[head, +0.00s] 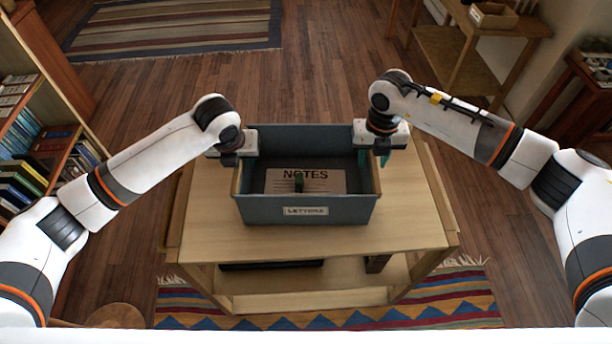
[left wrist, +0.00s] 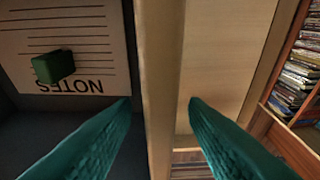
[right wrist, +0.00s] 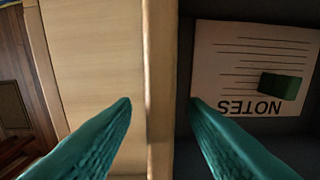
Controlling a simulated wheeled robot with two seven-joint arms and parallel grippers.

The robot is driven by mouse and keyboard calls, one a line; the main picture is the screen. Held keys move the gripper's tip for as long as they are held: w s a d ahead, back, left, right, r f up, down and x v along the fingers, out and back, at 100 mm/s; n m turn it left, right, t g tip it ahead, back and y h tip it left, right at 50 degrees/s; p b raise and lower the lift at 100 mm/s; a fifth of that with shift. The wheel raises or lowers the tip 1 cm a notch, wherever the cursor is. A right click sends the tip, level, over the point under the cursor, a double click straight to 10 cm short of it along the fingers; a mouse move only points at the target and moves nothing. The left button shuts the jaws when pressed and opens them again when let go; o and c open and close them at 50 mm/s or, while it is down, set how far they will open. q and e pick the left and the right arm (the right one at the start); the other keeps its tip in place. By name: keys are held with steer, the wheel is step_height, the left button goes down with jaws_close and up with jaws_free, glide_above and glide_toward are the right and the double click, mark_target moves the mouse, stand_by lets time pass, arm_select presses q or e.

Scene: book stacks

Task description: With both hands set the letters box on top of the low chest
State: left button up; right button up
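The letters box (head: 306,212), blue-grey with a pale rim and a "LETTERS" label, stands on a light wooden table (head: 410,215). Inside lies a "NOTES" sheet (head: 325,181) with a small green block (head: 299,180) on it. My left gripper (head: 246,158) is at the box's left wall; in the left wrist view its open teal fingers stand either side of the rim (left wrist: 163,70), with small gaps. My right gripper (head: 380,156) is likewise open astride the right wall, whose rim shows in the right wrist view (right wrist: 161,70). I cannot pick out the low chest.
The table has a lower shelf (head: 310,280) with dark things on it. A bookcase (head: 45,60) stands at the left, and a wooden bench (head: 465,45) with a small box is at the back right. Bare floor (head: 310,70) lies behind the table; a striped rug (head: 430,310) is in front.

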arm_select(q)
jaws_close()
arm_select(e)
jaws_close()
arm_select(q)
steer(key=shift+r, duration=0.1)
arm_select(e)
steer(key=shift+r, duration=0.1)
